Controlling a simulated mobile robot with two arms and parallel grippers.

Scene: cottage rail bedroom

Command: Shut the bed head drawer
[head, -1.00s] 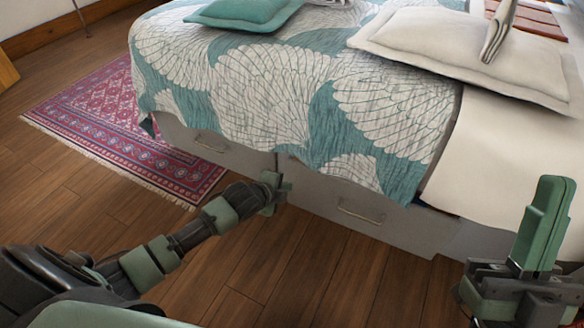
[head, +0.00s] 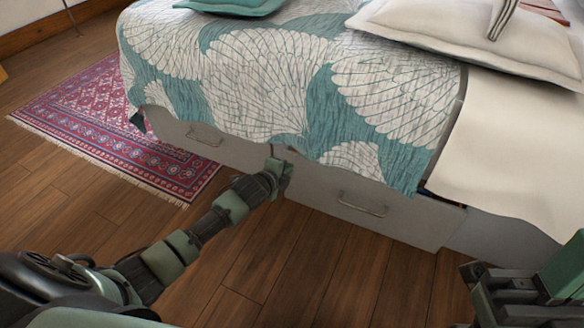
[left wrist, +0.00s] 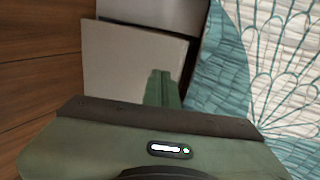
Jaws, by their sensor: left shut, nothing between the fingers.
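The bed head drawer (head: 325,198) is the grey right-hand front under the bed, with a metal handle (head: 362,203). It stands a little out from the bed, with a dark gap along its top near the right end. My left gripper (head: 279,170) is shut and empty at the drawer's left end. In the left wrist view my shut fingers (left wrist: 161,88) overlap the grey drawer front (left wrist: 120,65); I cannot tell whether they touch it. My right gripper (head: 545,275) is partly cut off at lower right, away from the drawer, its jaw state unclear.
The bed's quilt (head: 270,75) hangs over the drawer tops. A second drawer (head: 205,138) is on the left, towards the red patterned rug (head: 115,130). The wooden floor (head: 290,265) in front of the bed is clear. A white sheet (head: 500,150) hangs at the right.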

